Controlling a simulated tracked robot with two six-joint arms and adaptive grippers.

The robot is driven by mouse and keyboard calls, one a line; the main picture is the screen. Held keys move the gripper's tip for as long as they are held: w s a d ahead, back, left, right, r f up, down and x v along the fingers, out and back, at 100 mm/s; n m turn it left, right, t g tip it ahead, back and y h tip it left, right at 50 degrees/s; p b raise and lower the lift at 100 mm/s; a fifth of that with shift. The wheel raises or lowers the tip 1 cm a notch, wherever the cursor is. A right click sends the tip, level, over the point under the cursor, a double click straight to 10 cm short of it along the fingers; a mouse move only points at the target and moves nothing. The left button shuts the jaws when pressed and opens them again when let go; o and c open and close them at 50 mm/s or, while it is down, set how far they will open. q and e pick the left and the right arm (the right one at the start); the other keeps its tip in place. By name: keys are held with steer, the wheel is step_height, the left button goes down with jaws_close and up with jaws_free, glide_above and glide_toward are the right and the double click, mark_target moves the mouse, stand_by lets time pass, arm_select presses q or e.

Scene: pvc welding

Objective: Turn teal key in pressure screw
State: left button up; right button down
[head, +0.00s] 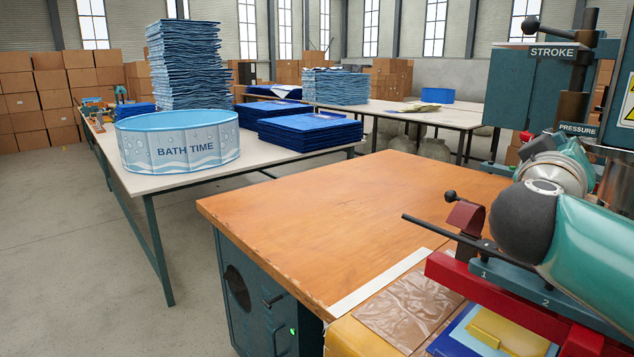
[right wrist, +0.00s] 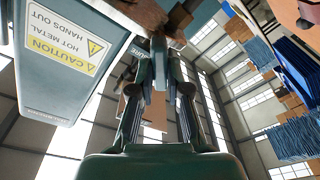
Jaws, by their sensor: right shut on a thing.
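My right arm comes in from the right in the head view. Its gripper (head: 572,153) is at the welding press, just below the "PRESSURE" label (head: 578,129), and mostly hidden behind my wrist. In the right wrist view the fingers of my right gripper (right wrist: 159,62) come together on a small dark teal piece, which I take to be the key in the pressure screw. The key and screw are too small and covered to show how far the key is turned. My left gripper is out of view.
The "STROKE" block (head: 540,88) with black knobs stands above the gripper. A caution panel (right wrist: 65,55) is close beside it. A red rail (head: 500,300) and a black rod (head: 450,235) lie below. The wooden table (head: 350,220) is clear. A "BATH TIME" pool (head: 180,150) stands behind.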

steer(key=shift+d+r+m+b, duration=0.15)
steer(key=shift+m+b, duration=0.95)
steer(key=shift+b, duration=0.25)
steer(key=shift+m+g+h+b, duration=0.3)
steer(key=shift+m+h+b, duration=0.3)
steer(key=shift+m+b, duration=2.5)
steer(key=shift+m, duration=0.3)
steer(key=c, duration=1.1)
jaws_free()
steer(key=shift+o, duration=0.2)
steer(key=shift+w, duration=0.1)
steer(key=shift+f, duration=0.2)
